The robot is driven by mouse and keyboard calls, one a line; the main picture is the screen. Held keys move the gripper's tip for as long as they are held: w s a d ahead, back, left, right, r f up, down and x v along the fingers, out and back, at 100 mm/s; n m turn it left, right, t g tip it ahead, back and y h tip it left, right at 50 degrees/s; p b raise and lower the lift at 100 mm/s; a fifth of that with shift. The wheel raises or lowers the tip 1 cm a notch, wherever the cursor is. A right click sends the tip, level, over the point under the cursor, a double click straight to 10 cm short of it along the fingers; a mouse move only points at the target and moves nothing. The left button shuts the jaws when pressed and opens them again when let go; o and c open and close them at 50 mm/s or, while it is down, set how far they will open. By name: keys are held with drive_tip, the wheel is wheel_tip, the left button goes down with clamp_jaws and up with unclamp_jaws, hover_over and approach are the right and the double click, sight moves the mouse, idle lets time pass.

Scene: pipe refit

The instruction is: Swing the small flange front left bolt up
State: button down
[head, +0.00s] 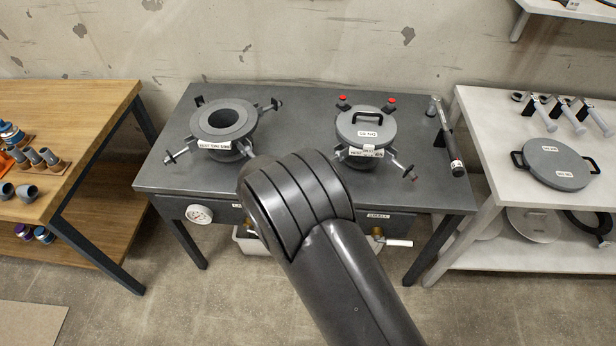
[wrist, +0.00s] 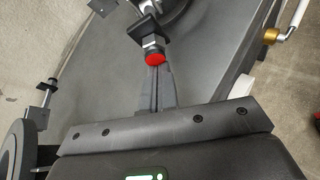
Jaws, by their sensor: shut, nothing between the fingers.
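The small flange (head: 348,140) stands on the right of the dark table, under a round grey lid (head: 366,130) with a handle. In the wrist view, its front left bolt (wrist: 152,42) has a red end facing my gripper; in the head view my arm hides most of it. My gripper (wrist: 156,72) is shut and empty, its fingertips at or just under the red end. I cannot tell whether they touch. In the head view the gripper is hidden behind my arm. The front right bolt (head: 405,171) is swung outward; the two back bolts (head: 343,98) stand up with red ends.
The larger open flange (head: 222,122) stands on the left, its bolts swung out. A wrench-like tool (head: 450,145) lies at the table's right edge. A brass valve (wrist: 271,35) with a white handle projects from the table's front. Side tables hold fittings and a round lid (head: 556,164).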

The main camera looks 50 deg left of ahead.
drive_tip(key=r+g, duration=0.2)
drive_tip(key=w+r+g, duration=0.1)
drive_tip(key=r+g, duration=0.1)
drive_tip(key=w+r+g, duration=0.1)
drive_tip(key=r+g, duration=0.1)
drive_tip(key=shift+w+r+m, duration=0.15)
drive_tip(key=shift+r+m, duration=0.15)
drive_tip(key=shift+r, duration=0.05)
drive_tip(key=w+r+g, duration=0.5)
drive_tip(key=w+g, duration=0.3)
drive_tip(key=g, duration=0.1)
drive_tip(key=shift+w+r+g, duration=0.25)
drive_tip(key=shift+w+g, duration=0.15)
drive_tip(key=shift+w+d, duration=0.1)
drive_tip(key=shift+w, duration=0.15)
drive_tip(key=a+v, duration=0.1)
drive_tip(key=v, duration=0.8)
drive_tip(key=shift+w+d+r, duration=0.2)
drive_tip(key=shift+d+r, duration=0.05)
drive_tip(key=shift+r, duration=0.25)
